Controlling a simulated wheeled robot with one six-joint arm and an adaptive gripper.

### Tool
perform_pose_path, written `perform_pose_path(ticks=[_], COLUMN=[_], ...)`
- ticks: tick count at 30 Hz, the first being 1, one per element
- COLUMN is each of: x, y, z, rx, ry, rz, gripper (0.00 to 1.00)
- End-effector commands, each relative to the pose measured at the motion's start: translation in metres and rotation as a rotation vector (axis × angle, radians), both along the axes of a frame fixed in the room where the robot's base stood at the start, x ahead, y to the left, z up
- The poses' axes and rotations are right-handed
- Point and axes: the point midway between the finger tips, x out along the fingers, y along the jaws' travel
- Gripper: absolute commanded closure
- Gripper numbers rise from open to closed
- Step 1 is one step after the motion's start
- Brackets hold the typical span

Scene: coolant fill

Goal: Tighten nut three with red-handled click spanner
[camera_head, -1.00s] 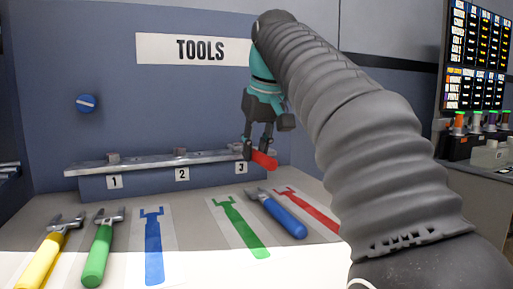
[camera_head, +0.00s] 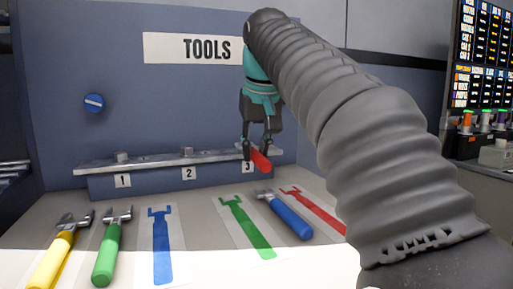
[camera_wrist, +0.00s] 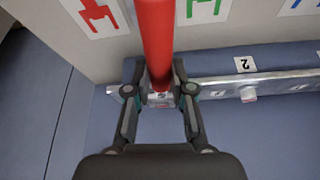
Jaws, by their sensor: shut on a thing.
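My gripper (camera_head: 258,148) is shut on the red-handled click spanner (camera_head: 261,160) at the right end of the metal rail, by the label 3 (camera_head: 248,167). In the wrist view the red handle (camera_wrist: 157,35) runs up from between the fingers (camera_wrist: 157,75). The spanner's head is mostly hidden by the gripper. Nut three is not clearly visible, so I cannot tell whether the head is around it or beside it. Nut two (camera_head: 187,152) and nut one (camera_head: 122,157) stand on the rail (camera_head: 140,163) to the left.
A yellow spanner (camera_head: 52,259), a green spanner (camera_head: 107,253) and a blue spanner (camera_head: 288,216) lie on the bench. Painted blue, green and red outlines (camera_head: 316,209) mark it; the red one is empty. A dial (camera_head: 93,102) is on the back panel.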

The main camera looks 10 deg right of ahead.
Motion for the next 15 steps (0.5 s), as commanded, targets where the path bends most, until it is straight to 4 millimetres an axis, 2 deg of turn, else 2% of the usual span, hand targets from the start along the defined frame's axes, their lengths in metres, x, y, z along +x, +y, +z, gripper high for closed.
perform_pose_path(ticks=[15], x=[-0.001], y=[0.01], z=[0.001], rx=[0.0], ry=[0.001], rz=[-0.086], gripper=[1.0])
